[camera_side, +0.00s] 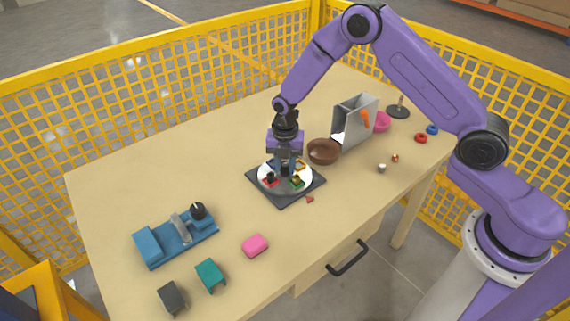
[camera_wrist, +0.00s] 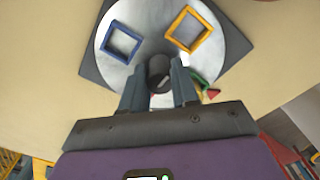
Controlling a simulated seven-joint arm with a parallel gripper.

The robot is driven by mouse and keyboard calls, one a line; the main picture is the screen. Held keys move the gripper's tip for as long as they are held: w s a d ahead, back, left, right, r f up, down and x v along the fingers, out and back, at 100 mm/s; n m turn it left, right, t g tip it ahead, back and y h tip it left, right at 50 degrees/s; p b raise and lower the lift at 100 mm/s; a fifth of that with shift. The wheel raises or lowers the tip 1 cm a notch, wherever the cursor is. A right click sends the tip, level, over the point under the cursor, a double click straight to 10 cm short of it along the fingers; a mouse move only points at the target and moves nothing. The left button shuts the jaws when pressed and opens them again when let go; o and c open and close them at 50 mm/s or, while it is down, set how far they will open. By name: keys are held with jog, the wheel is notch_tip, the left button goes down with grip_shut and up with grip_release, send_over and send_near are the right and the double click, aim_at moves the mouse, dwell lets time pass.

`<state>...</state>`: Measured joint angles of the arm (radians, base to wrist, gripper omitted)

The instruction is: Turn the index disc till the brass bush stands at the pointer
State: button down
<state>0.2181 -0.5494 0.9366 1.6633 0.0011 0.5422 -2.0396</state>
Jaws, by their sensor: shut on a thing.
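The index disc (camera_side: 263,185) is pale and round, on a dark square plate (camera_side: 281,201). It carries blue (camera_wrist: 122,42), yellow (camera_wrist: 187,30), red and green (camera_side: 297,185) square frames. A small brass-coloured piece, seemingly the brass bush (camera_side: 296,178), stands in the green frame. A dark piece (camera_side: 270,177) stands at the red frame. The small red pointer (camera_side: 309,199) lies by the plate's near right edge, on the green frame's side; exact alignment is unclear. My gripper (camera_wrist: 159,82) is shut on the dark central knob (camera_wrist: 158,68). Its fingers hide the near disc in the wrist view.
A brown bowl (camera_side: 323,151) and a grey metal bin (camera_side: 350,122) stand close behind and right of the disc. A blue fixture (camera_side: 175,240), a pink block (camera_side: 255,245) and teal (camera_side: 210,275) and dark blocks lie front left. The table's far left is clear.

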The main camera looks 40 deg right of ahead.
aim_at(285, 164)
jog(key=c, duration=1.1)
grip_release()
jog(key=shift+r, duration=0.1)
notch_tip(285, 164, up, 17)
jog(key=shift+r, duration=0.2)
